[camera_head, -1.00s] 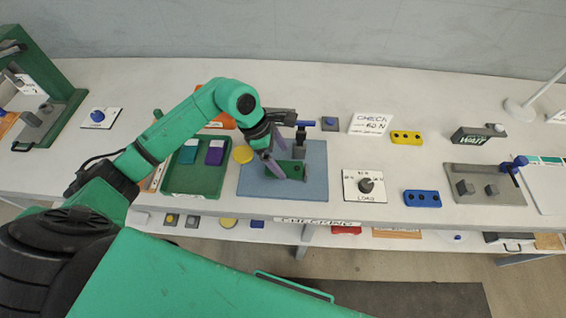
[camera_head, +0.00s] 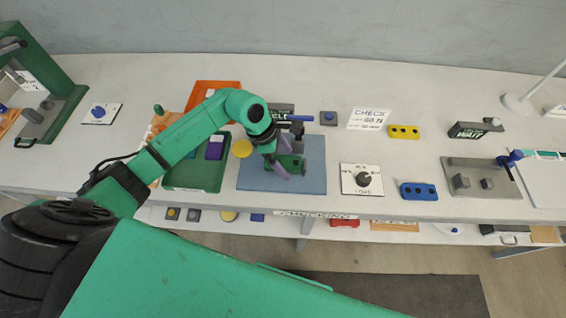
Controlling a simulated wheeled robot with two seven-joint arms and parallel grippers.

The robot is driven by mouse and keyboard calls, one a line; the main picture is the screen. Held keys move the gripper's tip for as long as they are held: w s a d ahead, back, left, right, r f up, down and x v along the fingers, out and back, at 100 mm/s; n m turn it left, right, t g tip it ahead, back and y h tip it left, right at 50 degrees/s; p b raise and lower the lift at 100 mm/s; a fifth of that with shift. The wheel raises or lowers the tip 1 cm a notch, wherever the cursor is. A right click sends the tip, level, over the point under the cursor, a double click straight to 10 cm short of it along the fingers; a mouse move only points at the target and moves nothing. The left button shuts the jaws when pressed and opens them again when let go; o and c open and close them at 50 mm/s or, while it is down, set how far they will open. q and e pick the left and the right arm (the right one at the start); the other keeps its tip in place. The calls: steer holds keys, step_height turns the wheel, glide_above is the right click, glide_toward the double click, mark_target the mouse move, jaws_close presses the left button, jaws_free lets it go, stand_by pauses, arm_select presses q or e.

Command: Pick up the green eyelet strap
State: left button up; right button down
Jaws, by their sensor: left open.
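The green eyelet strap (camera_head: 292,162) is on the small fixture on the blue-grey mat (camera_head: 312,184), partly hidden by my left gripper. My left gripper (camera_head: 280,167) is open, with its purple fingers pointing down at the strap's left end. I cannot tell whether the fingers touch the strap. My right gripper is not in view.
A LOAD knob plate (camera_head: 361,189), a blue strap (camera_head: 419,191) and a yellow strap (camera_head: 404,131) lie to the right. A CHECK sign (camera_head: 368,119) stands behind.

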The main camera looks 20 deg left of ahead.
mark_target(285, 163)
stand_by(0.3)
arm_select(q)
steer(key=c, duration=1.4)
steer(key=shift+r+p, duration=0.35)
steer(key=shift+p, duration=0.2)
steer(key=shift+c, duration=0.2)
steer(key=shift+w+r+b, duration=0.1)
steer(key=shift+r+b, duration=0.2)
steer(key=shift+b, duration=0.05)
step_height(285, 163, up, 19)
steer(key=b, duration=0.4)
